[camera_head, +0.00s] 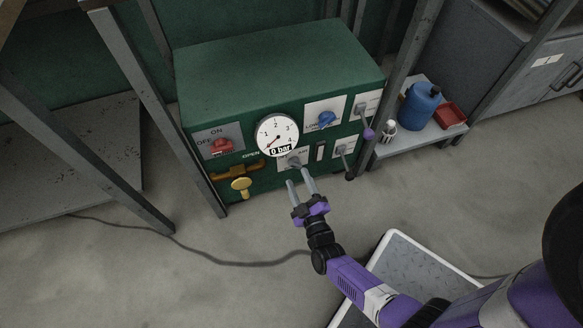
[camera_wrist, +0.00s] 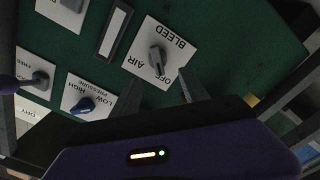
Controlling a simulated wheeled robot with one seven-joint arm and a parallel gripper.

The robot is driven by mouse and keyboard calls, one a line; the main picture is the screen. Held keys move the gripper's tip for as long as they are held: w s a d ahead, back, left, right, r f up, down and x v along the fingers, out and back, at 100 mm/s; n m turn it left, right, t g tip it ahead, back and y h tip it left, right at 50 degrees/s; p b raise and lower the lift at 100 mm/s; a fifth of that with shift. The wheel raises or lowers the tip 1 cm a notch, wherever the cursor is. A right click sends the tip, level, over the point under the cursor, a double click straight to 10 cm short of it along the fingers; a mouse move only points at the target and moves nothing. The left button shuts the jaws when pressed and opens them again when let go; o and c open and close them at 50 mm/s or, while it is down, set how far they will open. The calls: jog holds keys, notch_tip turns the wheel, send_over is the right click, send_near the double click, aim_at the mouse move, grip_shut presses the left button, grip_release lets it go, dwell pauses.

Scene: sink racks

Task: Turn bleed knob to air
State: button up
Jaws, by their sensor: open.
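The bleed knob (camera_wrist: 157,59) is a small grey knob on a white plate (camera_wrist: 178,60) on the green panel. In the wrist view the plate appears upside down, with the words BLEED, AIR and OFF. The knob's narrow end lies toward OFF. The knob (camera_head: 294,161) also shows in the head view, below the round gauge and partly crowded by my fingers. My gripper (camera_head: 299,176) is open and empty, its two grey fingers reaching toward the knob from in front. They look apart from it, though the exact gap is hard to tell.
Around the knob are the gauge (camera_head: 277,136) reading 0 bar, a red switch (camera_head: 222,146), a yellow valve handle (camera_head: 241,184), a blue pressure knob (camera_head: 326,118) and other grey knobs. A metal frame leg (camera_head: 396,95) stands at the right. The floor in front is mostly clear.

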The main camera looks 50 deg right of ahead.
aim_at(293, 166)
jog(key=shift+b+x, duration=0.65)
jog(key=shift+x, duration=2.1)
grip_shut()
